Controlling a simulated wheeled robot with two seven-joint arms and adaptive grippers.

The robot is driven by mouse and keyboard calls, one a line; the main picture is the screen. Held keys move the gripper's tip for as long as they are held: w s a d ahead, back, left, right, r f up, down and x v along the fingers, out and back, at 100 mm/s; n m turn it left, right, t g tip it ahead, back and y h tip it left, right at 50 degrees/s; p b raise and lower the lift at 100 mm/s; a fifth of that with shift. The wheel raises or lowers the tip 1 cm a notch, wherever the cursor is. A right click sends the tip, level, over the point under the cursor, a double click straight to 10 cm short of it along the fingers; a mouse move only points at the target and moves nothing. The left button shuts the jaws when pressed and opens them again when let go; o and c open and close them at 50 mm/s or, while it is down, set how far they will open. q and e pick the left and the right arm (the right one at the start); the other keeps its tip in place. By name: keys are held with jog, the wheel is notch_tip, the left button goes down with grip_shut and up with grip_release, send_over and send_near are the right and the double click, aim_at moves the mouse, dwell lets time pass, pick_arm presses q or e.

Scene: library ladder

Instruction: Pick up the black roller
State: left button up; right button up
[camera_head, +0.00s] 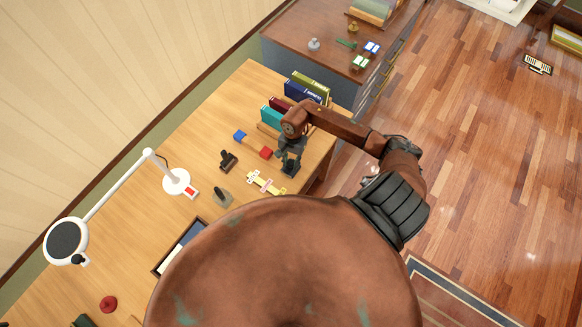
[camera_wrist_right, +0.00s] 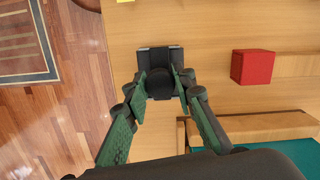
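The black roller (camera_wrist_right: 160,82) stands on the wooden desk and shows from above in the right wrist view, a dark block with a rounded part in its middle. In the head view its dark lower part (camera_head: 290,170) shows below my right gripper (camera_head: 291,156). In the right wrist view the fingers of my right gripper (camera_wrist_right: 162,86) come in on both sides of the rounded part and appear to touch it. They look shut on it. The roller still appears to be at desk level. My left gripper is not in view.
A red block (camera_wrist_right: 252,67) lies beside the roller, with a blue block (camera_head: 239,135) farther off. A book rack with a teal book (camera_head: 271,116) is close behind.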

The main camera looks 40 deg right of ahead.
grip_shut()
jog(key=shift+w+r, duration=0.1)
jog(key=shift+r, duration=0.05)
jog(key=shift+r, duration=0.65)
jog(key=s+a+r+b, duration=0.3)
jog(key=s+a+r, duration=0.6)
jog(key=s+r, duration=0.1)
jog(key=shift+a+r+b, duration=0.3)
jog(key=shift+a+r, duration=0.05)
jog(key=shift+r, duration=0.35)
jog(key=shift+s, duration=0.1)
jog(key=shift+c, duration=0.2)
grip_release()
jog(key=c, duration=0.4)
